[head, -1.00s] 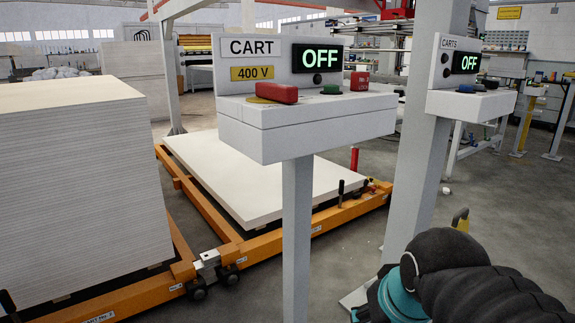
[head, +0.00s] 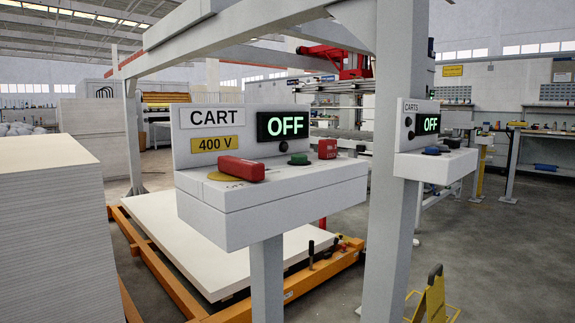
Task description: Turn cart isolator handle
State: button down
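The cart control box (head: 245,220) stands on a grey post in the middle of the head view. Its back panel carries a CART label, a yellow 400 V label and a display (head: 283,125) reading OFF in green. The red isolator handle (head: 240,168) lies on the left of the box's top, over a yellow plate. A green button (head: 299,159) and a red block (head: 327,149) with small white lettering sit to its right. My gripper is not in view.
A second box (head: 436,165) reading OFF is on the grey gantry column at right. A yellow stand (head: 432,300) is on the floor at lower right. An orange cart frame (head: 335,262) with a white board and a tall sheet stack (head: 50,220) are at left.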

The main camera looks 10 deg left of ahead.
aim_at(250, 171)
jog(key=z, duration=0.2)
jog(key=k, duration=0.15)
jog(key=u, duration=0.9)
